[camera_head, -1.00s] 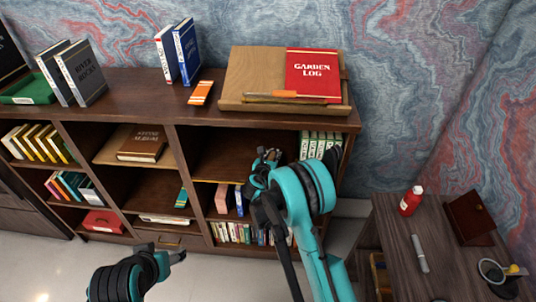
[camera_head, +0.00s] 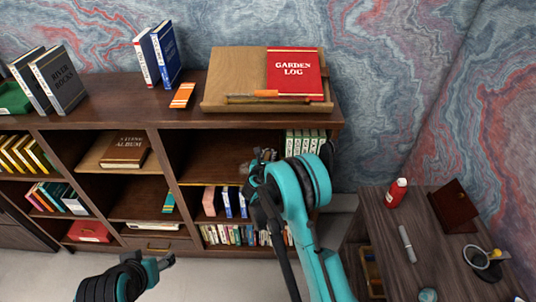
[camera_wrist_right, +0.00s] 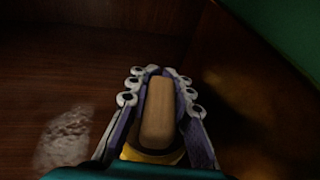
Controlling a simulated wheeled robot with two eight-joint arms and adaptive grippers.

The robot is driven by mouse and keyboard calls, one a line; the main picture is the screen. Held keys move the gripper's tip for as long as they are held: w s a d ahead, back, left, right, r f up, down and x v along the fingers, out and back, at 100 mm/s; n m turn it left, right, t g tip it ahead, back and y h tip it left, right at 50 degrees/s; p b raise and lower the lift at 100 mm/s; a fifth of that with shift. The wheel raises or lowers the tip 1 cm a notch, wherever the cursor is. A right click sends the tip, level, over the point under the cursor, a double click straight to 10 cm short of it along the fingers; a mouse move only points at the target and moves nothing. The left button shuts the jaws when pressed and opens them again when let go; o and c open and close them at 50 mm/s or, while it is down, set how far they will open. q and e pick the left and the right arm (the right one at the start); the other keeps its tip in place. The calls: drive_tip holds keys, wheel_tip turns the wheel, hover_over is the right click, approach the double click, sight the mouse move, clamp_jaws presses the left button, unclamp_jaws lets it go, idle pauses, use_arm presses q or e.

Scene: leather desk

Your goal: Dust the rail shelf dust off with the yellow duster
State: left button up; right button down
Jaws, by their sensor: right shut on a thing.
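My right gripper (camera_head: 262,162) reaches into the upper right compartment of the dark wooden bookcase (camera_head: 255,120). In the right wrist view its fingers (camera_wrist_right: 160,95) are closed around the light wooden handle (camera_wrist_right: 158,110) of the duster. A yellow part of the duster (camera_wrist_right: 150,155) shows below the handle; the rest is hidden. A pale grey dust patch (camera_wrist_right: 68,138) lies on the brown shelf board (camera_wrist_right: 60,80), left of the fingers and apart from them. My left gripper (camera_head: 166,262) hangs empty in front of the bookcase; its opening is too small to judge.
Green-and-white books (camera_head: 305,143) stand close on the right inside the same compartment. A sloped stand (camera_head: 235,80) with a red book (camera_head: 293,72) sits on top. A side desk (camera_head: 375,215) at right holds a red bottle (camera_head: 397,192). The compartment's left part is clear.

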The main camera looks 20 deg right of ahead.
drive_tip(key=shift+r+p, duration=1.45)
drive_tip(key=shift+r, duration=1.45)
wheel_tip(320, 180, up, 3)
drive_tip(key=shift+p, duration=0.7)
